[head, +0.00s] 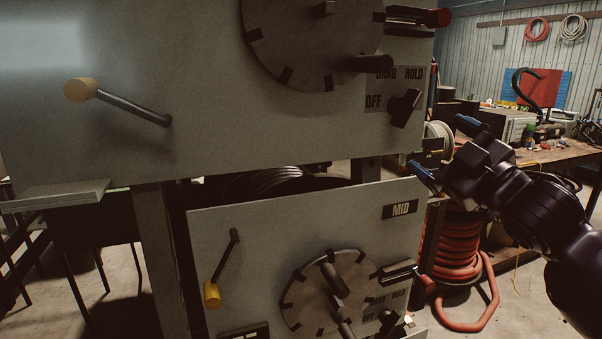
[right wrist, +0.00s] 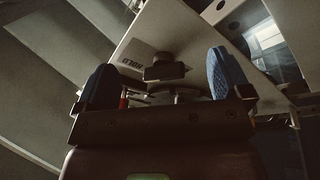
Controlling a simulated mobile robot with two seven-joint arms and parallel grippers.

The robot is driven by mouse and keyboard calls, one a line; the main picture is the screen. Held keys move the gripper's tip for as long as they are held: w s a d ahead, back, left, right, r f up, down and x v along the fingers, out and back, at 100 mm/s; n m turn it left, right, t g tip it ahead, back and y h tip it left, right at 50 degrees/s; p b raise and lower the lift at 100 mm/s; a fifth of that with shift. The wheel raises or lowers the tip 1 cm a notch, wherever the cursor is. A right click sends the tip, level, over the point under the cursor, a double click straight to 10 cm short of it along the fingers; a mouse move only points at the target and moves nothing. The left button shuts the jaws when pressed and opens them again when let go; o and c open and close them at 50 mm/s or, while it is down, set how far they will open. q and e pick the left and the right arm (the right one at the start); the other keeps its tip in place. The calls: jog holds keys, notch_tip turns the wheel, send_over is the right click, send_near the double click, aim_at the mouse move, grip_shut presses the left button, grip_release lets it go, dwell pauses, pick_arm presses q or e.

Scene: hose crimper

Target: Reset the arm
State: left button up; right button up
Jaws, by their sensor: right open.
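My right gripper (head: 445,150) is open and empty, to the right of the grey machine's upper panel (head: 200,100). In the right wrist view its two blue-tipped fingers (right wrist: 160,82) stand apart, with a dark knob on a panel marked HOLD (right wrist: 165,67) beyond them. The upper lever (head: 140,108) has a yellow knob and points left and slightly up. The lower lever (head: 222,265), on the MID panel (head: 240,230), hangs down with its yellow knob at the bottom. A dark selector knob (head: 405,107) sits by the OFF, DRAG and HOLD markings. My left gripper is not in view.
A notched disc (head: 312,40) is on the upper panel and another (head: 325,300) on the lower one. A red-tipped handle (head: 437,18) sticks out at the upper right. A coiled red hose (head: 458,260) stands on the floor below my right arm. A cluttered workbench (head: 560,150) is behind.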

jog(key=s+d+f+m+g+h, duration=0.1)
jog(key=d+f+m+h, duration=0.15)
jog(key=f, duration=0.85)
jog(key=s+d+f+m+h, duration=0.1)
jog(key=f+m, duration=0.2)
jog(key=f, duration=0.8)
jog(key=s+d+f+m+g+h, duration=0.1)
jog(key=d+f+m+h, duration=0.15)
jog(key=f, duration=0.85)
jog(key=s+f+m+g+h, duration=0.3)
jog(key=s+f+m+g, duration=0.2)
jog(key=s+f, duration=1.6)
jog(key=shift+s+a+f, duration=0.2)
jog(key=shift+a+f, duration=0.05)
jog(key=shift+f, duration=0.5)
